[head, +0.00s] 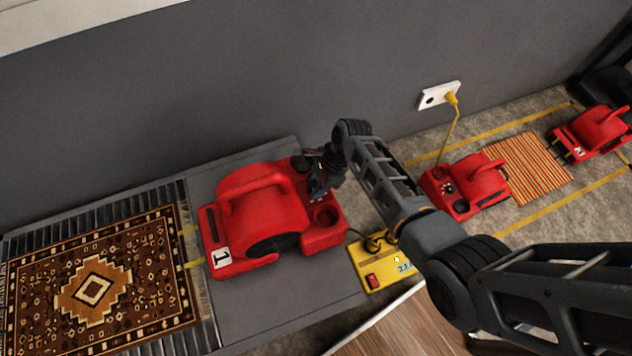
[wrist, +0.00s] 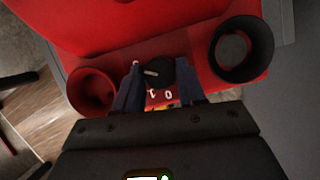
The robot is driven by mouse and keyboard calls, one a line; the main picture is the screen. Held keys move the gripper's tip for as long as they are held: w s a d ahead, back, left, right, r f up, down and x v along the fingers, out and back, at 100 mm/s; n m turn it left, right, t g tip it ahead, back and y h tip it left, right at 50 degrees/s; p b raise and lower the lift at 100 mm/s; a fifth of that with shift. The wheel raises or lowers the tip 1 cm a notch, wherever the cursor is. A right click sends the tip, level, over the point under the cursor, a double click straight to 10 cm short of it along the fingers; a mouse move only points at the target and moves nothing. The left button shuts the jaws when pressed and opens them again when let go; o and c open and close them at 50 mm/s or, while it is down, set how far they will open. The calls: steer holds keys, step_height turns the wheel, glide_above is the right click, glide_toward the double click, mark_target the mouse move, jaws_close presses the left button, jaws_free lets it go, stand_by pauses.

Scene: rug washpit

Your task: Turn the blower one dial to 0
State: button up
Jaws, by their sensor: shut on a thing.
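Blower one (head: 262,210) is a red blower with a white "1" label, standing on a grey bench. My gripper (head: 318,185) reaches down onto its right-hand top, and its body hides the dial in the head view. In the wrist view, the dial (wrist: 160,72) is a small round black knob with a white pointer mark that points to the left of the picture. The two fingers of my gripper (wrist: 158,86) are shut on the knob, one at each side. White marks, a "0" and what looks like a "1", show just below the knob, off the pointer's line.
A red round socket (wrist: 92,90) and a black ring (wrist: 242,48) flank the dial. A yellow box (head: 380,262) with a red switch stands right of the blower. A patterned rug (head: 95,285) lies left. Two more red blowers (head: 465,185) (head: 590,132) stand farther right.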

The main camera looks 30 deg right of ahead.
steer(key=n+g, duration=0.1)
steer(key=n, duration=0.2)
steer(key=n+g, duration=0.1)
steer(key=n, duration=0.1)
steer(key=shift+w+n, duration=0.2)
steer(key=shift+n, duration=0.2)
steer(key=n+g, duration=0.1)
steer(key=n, duration=0.2)
steer(key=n+g+h+b, duration=0.1)
steer(key=n, duration=0.2)
steer(key=shift+w+a+b, duration=0.1)
steer(key=shift+w+b, duration=0.05)
steer(key=shift+b, duration=0.15)
steer(key=n+g+h, duration=0.1)
steer(key=n, duration=0.2)
steer(key=n+h, duration=0.1)
steer(key=n, duration=0.2)
steer(key=shift+a+n+g+b, duration=0.1)
steer(key=shift+n+g+b, duration=0.2)
steer(key=shift+g+b, duration=0.1)
steer(key=n+h, duration=0.2)
steer(key=n, duration=0.3)
steer(key=shift+a+n, duration=0.15)
steer(key=shift+n, duration=0.15)
steer(key=o, duration=1)
steer(key=shift+w, duration=0.1)
